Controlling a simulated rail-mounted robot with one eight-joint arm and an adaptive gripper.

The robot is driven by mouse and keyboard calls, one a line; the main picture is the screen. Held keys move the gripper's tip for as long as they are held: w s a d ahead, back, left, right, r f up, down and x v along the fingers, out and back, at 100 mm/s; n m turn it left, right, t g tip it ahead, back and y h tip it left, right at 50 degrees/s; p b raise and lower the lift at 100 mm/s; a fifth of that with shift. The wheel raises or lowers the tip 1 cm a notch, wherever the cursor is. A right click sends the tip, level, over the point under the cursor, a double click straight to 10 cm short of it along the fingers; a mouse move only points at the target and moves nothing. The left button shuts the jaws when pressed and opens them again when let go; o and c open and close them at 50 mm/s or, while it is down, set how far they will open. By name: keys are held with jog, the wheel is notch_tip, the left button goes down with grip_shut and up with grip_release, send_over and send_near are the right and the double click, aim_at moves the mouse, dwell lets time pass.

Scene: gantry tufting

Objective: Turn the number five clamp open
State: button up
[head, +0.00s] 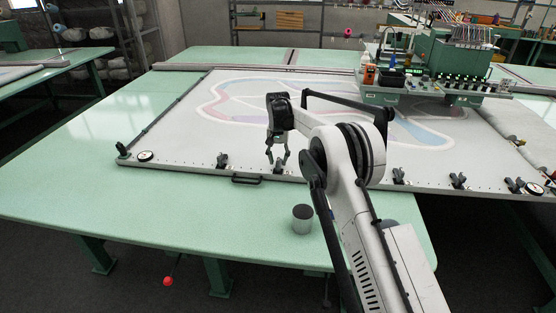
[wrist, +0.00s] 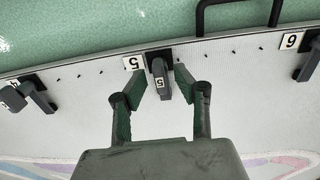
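The number five clamp (wrist: 159,75) is a dark clamp with a grey lever marked 5, beside a white 5 plate (wrist: 134,63) on the frame's edge. Its lever points from the edge in toward the cloth. In the head view the clamp (head: 279,169) sits on the near edge of the white frame, just below my gripper (head: 277,157). My gripper also shows in the wrist view (wrist: 160,84). It is open, its two green-padded fingertips on either side of the lever, with gaps visible. I cannot tell how far the tips are above it.
The number six clamp (wrist: 309,60) is to the right in the wrist view, another clamp (wrist: 36,92) to the left. A dark handle (head: 247,180) juts from the frame edge. A grey cup (head: 302,219) stands on the green table (head: 200,215). A tufting machine (head: 450,65) is at the back right.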

jog(key=shift+f, duration=0.15)
jog(key=shift+c, duration=0.3)
grip_shut()
jog(key=shift+n+b, duration=0.3)
jog(key=shift+f+n+b, duration=0.1)
jog(key=shift+n+b, duration=0.6)
jog(key=shift+n, duration=0.3)
jog(key=n+b, duration=0.2)
jog(key=n, duration=0.2)
jog(key=n+b, duration=0.1)
jog(key=n, duration=0.4)
jog(key=shift+n+b, duration=0.4)
jog(key=n+b, duration=0.1)
jog(key=n, duration=0.4)
jog(key=shift+n, duration=0.4)
